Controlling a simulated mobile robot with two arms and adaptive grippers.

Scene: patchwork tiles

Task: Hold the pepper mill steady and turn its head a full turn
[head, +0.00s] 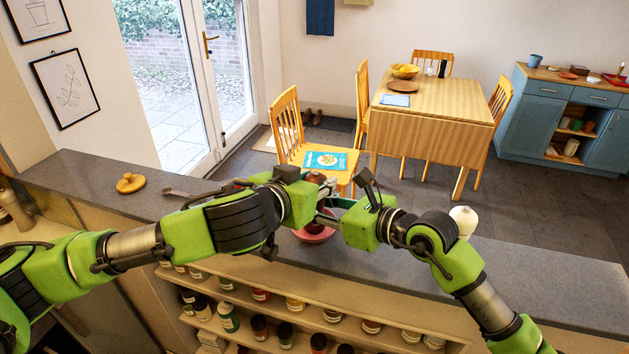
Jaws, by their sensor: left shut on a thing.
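The pepper mill shows as a brown rounded head (316,178) between my two grippers, above the grey counter. Most of its body is hidden by the grippers. My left gripper (311,192) comes in from the left and is shut on the mill. My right gripper (340,208) is on the mill's right side, close to it. Its fingers are partly hidden, so I cannot tell whether they are open, shut or touching the mill.
A reddish bowl (314,233) stands on the counter (540,270) behind the grippers. A white rounded object (463,219) is to the right. Shelves of jars (228,318) are below. The right counter is clear.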

